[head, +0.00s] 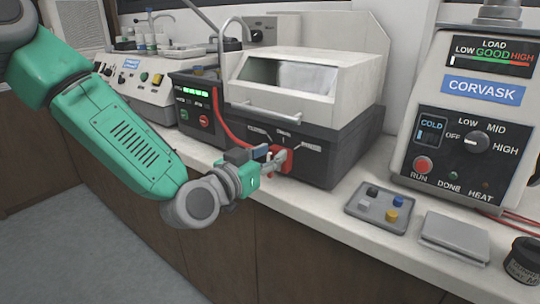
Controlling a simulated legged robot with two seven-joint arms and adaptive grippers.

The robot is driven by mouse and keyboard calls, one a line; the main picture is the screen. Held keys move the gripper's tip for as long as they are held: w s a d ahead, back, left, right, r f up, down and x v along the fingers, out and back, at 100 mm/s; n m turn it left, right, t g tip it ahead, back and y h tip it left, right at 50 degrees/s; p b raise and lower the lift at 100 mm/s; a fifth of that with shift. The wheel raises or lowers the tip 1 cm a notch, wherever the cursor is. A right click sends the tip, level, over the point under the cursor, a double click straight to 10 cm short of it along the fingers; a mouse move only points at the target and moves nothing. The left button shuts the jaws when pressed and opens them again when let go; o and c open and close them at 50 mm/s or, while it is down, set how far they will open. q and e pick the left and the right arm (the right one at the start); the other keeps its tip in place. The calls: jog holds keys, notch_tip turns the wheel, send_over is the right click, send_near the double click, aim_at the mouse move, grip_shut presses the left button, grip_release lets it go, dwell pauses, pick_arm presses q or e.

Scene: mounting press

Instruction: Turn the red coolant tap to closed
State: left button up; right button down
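The red coolant tap (285,159) sits low on the dark front of a white-lidded machine (292,88), on the left part of its base. A red hose runs down to it. My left gripper (270,161) is right at the tap, with its fingers in front of the red part. The fingers overlap the tap, so part of the tap is hidden. I cannot tell whether the fingers touch or grip it. My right gripper is not in view.
The CORVASK press (468,100) stands at the right. A grey tray (377,208) with small coloured pieces, a flat grey box (454,237) and a dark jar (524,262) lie along the counter (330,213). A control box (198,107) stands left of the machine.

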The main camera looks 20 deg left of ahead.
pick_arm(q)
jog(key=shift+d, duration=0.1)
jog(key=shift+c, duration=0.4)
grip_shut()
jog(key=n, duration=0.2)
jog(key=a+n, duration=0.1)
jog(key=n, duration=0.1)
jog(key=shift+w+a+f+n, duration=0.1)
jog(key=shift+w+f+n, duration=0.1)
jog(key=shift+n, duration=0.1)
jog(key=shift+w+a+f+n, duration=0.1)
jog(key=shift+a+f+n, duration=0.1)
jog(key=shift+n, duration=0.85)
jog(key=shift+w+a+f+n, duration=0.1)
jog(key=shift+a+n, duration=0.1)
jog(key=shift+n, duration=0.85)
